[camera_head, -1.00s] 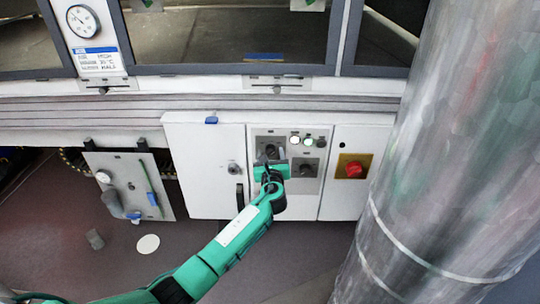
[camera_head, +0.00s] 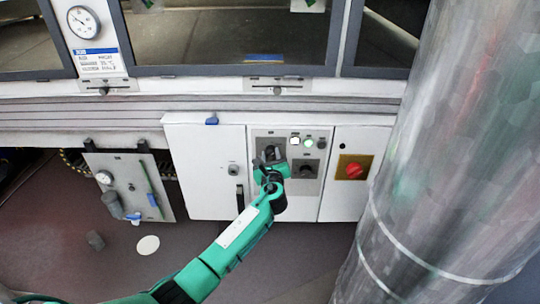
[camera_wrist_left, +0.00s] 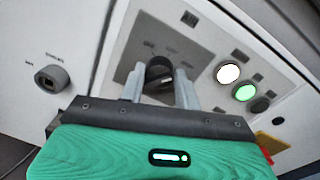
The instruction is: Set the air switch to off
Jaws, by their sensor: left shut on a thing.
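A grey switch panel (camera_head: 313,194) on the white cabinet holds two dark rotary knobs. My left gripper (camera_head: 270,158) is at the left knob, in front of the panel. In the left wrist view its two grey fingers stand either side of this dark knob (camera_wrist_left: 158,72), shut on it. The knob appears tilted in that view; its exact setting is partly hidden by the fingers. The right knob (camera_head: 305,170) is free. My right gripper is not in view.
A white lamp (camera_head: 294,141) and a green lamp (camera_head: 308,142) are lit above the right knob. A red knob on a yellow plate (camera_head: 353,170) is further right. A large metal cylinder (camera_head: 430,160) fills the right side. A black handle (camera_head: 240,197) is left of the panel.

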